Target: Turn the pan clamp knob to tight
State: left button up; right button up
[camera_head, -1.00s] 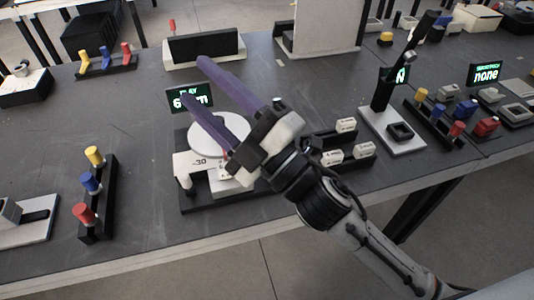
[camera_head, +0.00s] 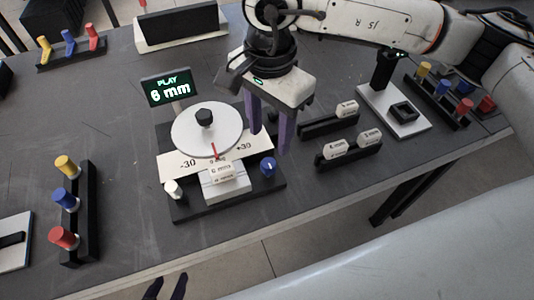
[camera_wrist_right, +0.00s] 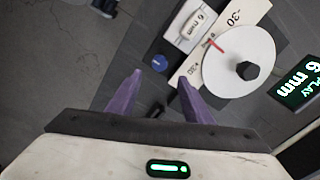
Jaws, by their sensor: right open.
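The fixture on the table has a round white pan (camera_head: 190,128) with a black knob (camera_head: 204,117) at its centre and a red pointer at the scale marked -30 and +30. A blue knob (camera_head: 268,166) stands at the base's right and a white knob (camera_head: 172,189) at its left. My right gripper (camera_head: 270,150) is open and empty, fingers pointing down just right of the pan. In the right wrist view, the blue knob (camera_wrist_right: 159,62) shows beyond the gap between the fingers (camera_wrist_right: 158,92), and the black knob (camera_wrist_right: 247,70) lies further right. My left gripper (camera_head: 166,287) barely shows, dark fingertips apart.
A display (camera_head: 168,88) behind the pan reads PLAY 6 mm. A white 6 mm block (camera_head: 222,172) sits in front of the pan. Racks of labelled white blocks (camera_head: 350,148) stand to the right, a rack of coloured pegs (camera_head: 80,215) to the left.

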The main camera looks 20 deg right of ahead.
aim_at(269, 163)
notch_tip(269, 163, down, 9)
jog(key=shift+s+f+p, duration=0.15)
jog(key=shift+f+p, duration=0.05)
jog(key=shift+p, duration=0.3)
jog(key=c, duration=1.1)
